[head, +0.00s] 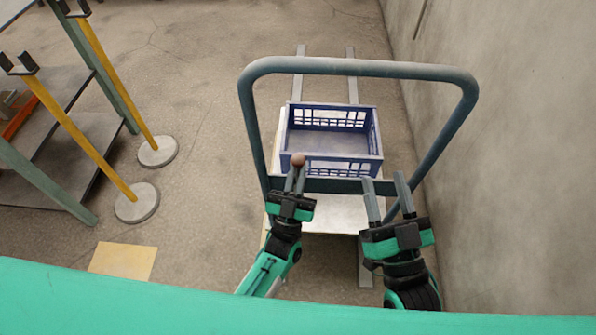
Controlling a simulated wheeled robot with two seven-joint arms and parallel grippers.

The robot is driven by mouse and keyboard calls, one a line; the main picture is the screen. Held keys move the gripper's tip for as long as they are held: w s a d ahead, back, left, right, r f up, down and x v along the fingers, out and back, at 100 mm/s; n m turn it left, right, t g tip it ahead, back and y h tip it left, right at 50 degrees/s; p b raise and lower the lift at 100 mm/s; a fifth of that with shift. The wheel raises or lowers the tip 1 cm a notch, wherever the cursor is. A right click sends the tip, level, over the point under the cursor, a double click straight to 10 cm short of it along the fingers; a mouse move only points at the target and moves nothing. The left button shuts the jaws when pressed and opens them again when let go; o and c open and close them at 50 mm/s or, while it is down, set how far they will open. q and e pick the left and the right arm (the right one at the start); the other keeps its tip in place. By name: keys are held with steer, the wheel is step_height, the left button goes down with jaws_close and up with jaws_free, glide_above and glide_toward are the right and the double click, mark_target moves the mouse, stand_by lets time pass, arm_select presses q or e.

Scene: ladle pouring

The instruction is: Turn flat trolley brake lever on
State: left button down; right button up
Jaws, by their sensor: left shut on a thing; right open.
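The flat trolley has a grey-blue tubular handle (360,67) and a pale deck (335,218). A round brown knob (298,159), which looks like the top of the brake lever, shows at the tips of my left gripper (295,175). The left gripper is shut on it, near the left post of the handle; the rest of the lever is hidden. My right gripper (386,187) is open and empty, its fingers apart near the right end of the handle's crossbar.
A blue crate (376,167) stands on the trolley deck behind the crossbar. A concrete wall (500,150) runs close along the right. Yellow posts with round bases (137,203) and a shelf rack (45,190) stand at left. A tan sheet (123,261) lies on the floor.

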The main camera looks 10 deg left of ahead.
arm_select(q)
steer(key=c, duration=1.4)
jaws_free()
steer(key=shift+w+a+r+t, duration=0.1)
steer(key=shift+r+t, duration=0.2)
steer(key=shift+r, duration=0.3)
steer(key=shift+o, duration=1)
steer(key=shift+s+f, duration=0.35)
steer(key=shift+f, duration=0.15)
steer(key=v, duration=1.3)
steer(key=shift+r, duration=0.15)
steer(key=shift+s, duration=0.15)
steer(key=shift+r, duration=0.1)
